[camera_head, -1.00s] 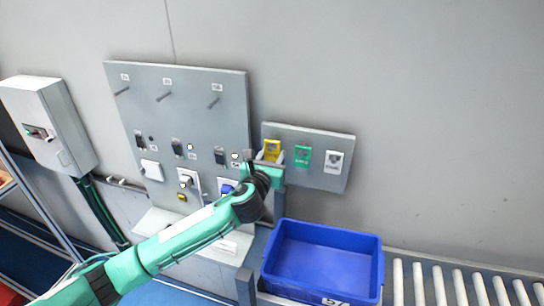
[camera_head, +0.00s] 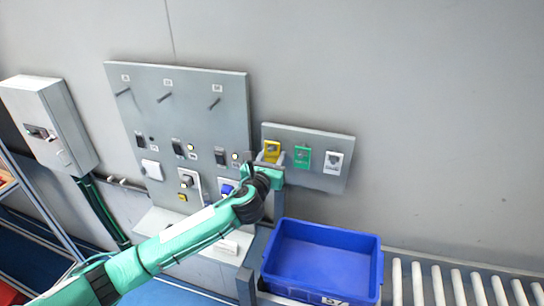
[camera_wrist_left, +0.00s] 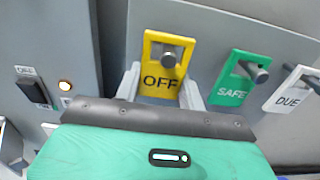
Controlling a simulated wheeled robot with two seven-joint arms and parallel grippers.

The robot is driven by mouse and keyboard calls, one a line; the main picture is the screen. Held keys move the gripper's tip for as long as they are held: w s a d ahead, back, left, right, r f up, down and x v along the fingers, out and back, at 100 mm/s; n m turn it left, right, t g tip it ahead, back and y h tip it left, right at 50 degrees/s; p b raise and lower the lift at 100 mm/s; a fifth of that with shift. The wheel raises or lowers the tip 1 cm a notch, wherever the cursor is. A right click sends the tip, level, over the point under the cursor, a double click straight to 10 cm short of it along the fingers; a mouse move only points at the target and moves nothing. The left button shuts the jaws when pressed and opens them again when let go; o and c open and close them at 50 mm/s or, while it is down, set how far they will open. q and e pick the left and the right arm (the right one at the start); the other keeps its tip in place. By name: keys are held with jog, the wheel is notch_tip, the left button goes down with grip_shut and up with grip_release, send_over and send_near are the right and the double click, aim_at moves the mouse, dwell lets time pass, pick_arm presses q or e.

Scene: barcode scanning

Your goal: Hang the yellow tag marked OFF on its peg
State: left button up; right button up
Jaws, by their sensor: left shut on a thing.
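The yellow tag marked OFF (camera_head: 271,147) is on the left of the small grey board, with its slot around a peg. In the left wrist view the OFF tag (camera_wrist_left: 165,50) faces me, with the round peg end showing in its slot. My left gripper (camera_head: 270,159) is shut on the lower part of the yellow tag, one finger on each side in the left wrist view (camera_wrist_left: 161,88). My right gripper is not in view.
A green SAFE tag (camera_head: 302,158) and a white DUE tag (camera_head: 333,163) hang to the right on the small board (camera_head: 315,139). A large panel (camera_head: 190,105) on the left carries bare pegs above and switches below. A blue bin (camera_head: 320,265) stands underneath, beside rollers (camera_head: 440,287).

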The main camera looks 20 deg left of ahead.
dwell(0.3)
pick_arm(q)
jog(key=o, duration=1.1)
jog(key=shift+s, duration=0.1)
jog(key=shift+s+p, duration=0.5)
jog(key=shift+s, duration=0.5)
jog(key=shift+s+a+p, duration=0.15)
jog(key=shift+s+p, duration=0.65)
jog(key=shift+s, duration=3.15)
jog(key=shift+f, duration=0.1)
